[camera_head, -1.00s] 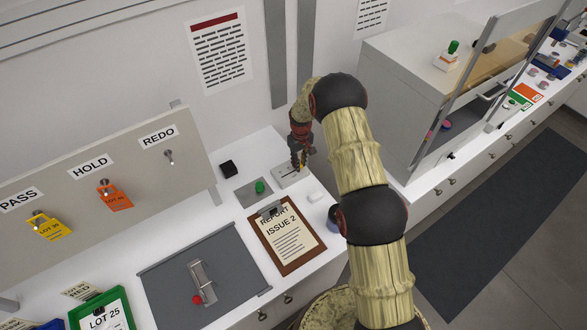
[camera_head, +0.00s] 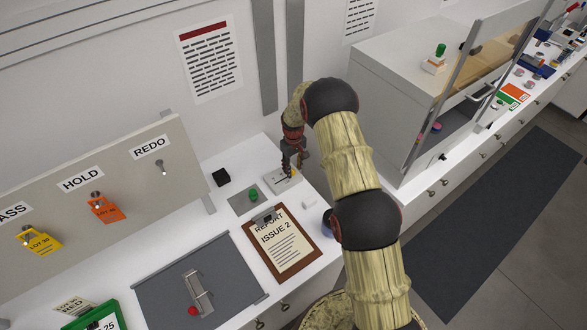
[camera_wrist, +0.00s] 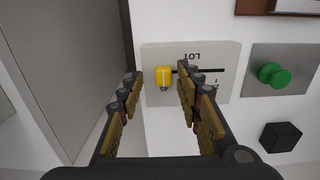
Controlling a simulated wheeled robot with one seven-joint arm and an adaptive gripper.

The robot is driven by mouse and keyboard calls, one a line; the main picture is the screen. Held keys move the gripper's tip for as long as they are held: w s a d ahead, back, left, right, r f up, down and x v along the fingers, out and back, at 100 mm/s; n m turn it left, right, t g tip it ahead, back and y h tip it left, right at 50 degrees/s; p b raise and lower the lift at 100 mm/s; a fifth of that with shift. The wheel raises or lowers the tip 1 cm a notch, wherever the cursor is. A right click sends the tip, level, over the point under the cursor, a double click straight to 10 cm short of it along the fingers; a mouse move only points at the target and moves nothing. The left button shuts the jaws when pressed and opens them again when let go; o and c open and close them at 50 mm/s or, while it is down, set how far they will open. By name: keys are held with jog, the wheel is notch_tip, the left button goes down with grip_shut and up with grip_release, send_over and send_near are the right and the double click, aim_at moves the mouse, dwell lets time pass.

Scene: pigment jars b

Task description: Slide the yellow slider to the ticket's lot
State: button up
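The yellow slider (camera_wrist: 163,76) sits at the left end of a dark slot in a pale plate marked LOT (camera_wrist: 152,97), upside down in the wrist view. My gripper (camera_wrist: 160,82) is open, with one finger on each side of the slider and visible gaps. In the head view my gripper (camera_head: 287,172) is at the plate (camera_head: 285,183) and hides the slider. A green-framed sheet (camera_head: 92,318), partly cut off, ends in 25. A cream ticket (camera_head: 75,304) lies behind it, its print unreadable.
A green knob on a grey plate (camera_wrist: 272,75) and a black block (camera_wrist: 281,137) are beside the slider plate. A REPORT ISSUE 2 clipboard (camera_head: 279,243) lies nearer. Yellow (camera_head: 40,242) and orange (camera_head: 104,209) tags hang on the board. A grey cabinet (camera_head: 385,105) stands to the right.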

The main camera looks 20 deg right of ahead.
aim_at(294, 171)
notch_tip(294, 171, up, 11)
jog(key=shift+r, duration=0.2)
dwell(0.5)
jog(key=s+a+r+m+t+b, duration=0.1)
jog(key=s+r+b, duration=0.3)
jog(key=s, duration=1)
jog(key=s+a+r+m+t+b, duration=0.1)
jog(key=s+r+b, duration=0.3)
jog(key=s+b, duration=0.5)
jog(key=s+a+r+m+t+b, duration=0.1)
jog(key=s+b, duration=0.6)
jog(key=s, duration=1.2)
notch_tip(294, 171, up, 4)
jog(key=a+t, duration=0.1)
jog(key=t, duration=0.1)
jog(key=shift+s+f+m+t+b, duration=0.2)
jog(key=shift+s+m+t+b, duration=0.05)
jog(key=shift+m+t+b, duration=0.1)
